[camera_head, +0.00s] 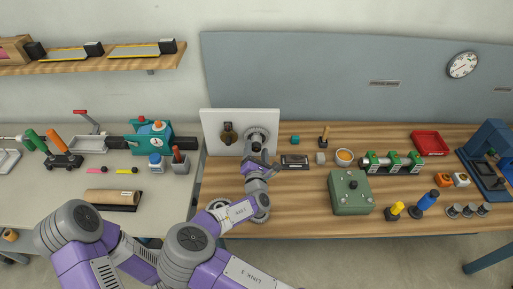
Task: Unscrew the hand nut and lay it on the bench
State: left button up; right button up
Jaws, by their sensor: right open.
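A white upright panel (215,119) stands at the back of the wooden bench (300,222). A brown and black fitting (229,133) is mounted on its left part. A round grey fitting (257,132) shows at its right part, partly covered by my right gripper. I cannot tell for sure which of the two carries the hand nut. My right gripper (264,158) is open, in front of the panel's lower right, close to the grey fitting. Whether it touches anything is too small to tell. My left gripper is not in view.
Right of the panel stand a dark small block (294,161), an orange-filled bowl (344,157), a green box (350,192) and a red tray (430,143). The bench front between my forearm and the green box is clear. A pale table (60,205) with tools adjoins on the left.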

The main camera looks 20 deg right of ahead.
jog(key=shift+s, duration=0.1)
jog(key=v, duration=0.7)
jog(key=shift+s, duration=0.2)
jog(key=shift+a, duration=0.1)
jog(key=shift+c, duration=0.5)
